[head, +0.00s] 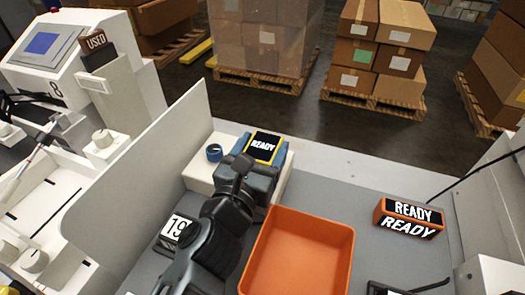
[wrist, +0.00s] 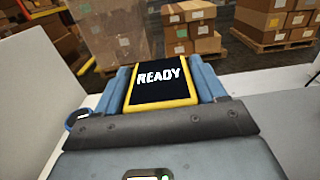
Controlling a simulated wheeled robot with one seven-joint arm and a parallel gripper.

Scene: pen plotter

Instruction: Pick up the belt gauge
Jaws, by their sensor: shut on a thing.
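The belt gauge, seemingly the yellow-edged block with a black READY face (head: 263,146), is at the far end of the work surface, over or on a white ledge. It also shows upright in the wrist view (wrist: 162,82). My gripper (head: 265,162) is shut on it, with one blue finger on each side in the wrist view (wrist: 163,90). Its lower part is hidden by the gripper. I cannot tell whether it touches the ledge.
An orange tray (head: 322,222) lies near right of my arm. An orange-framed READY block (head: 408,216) stands farther right. A blue ring (head: 214,152) sits left of the gripper on the white ledge (head: 203,170). A block marked 19 (head: 178,228) and a tall grey panel (head: 135,180) stand left.

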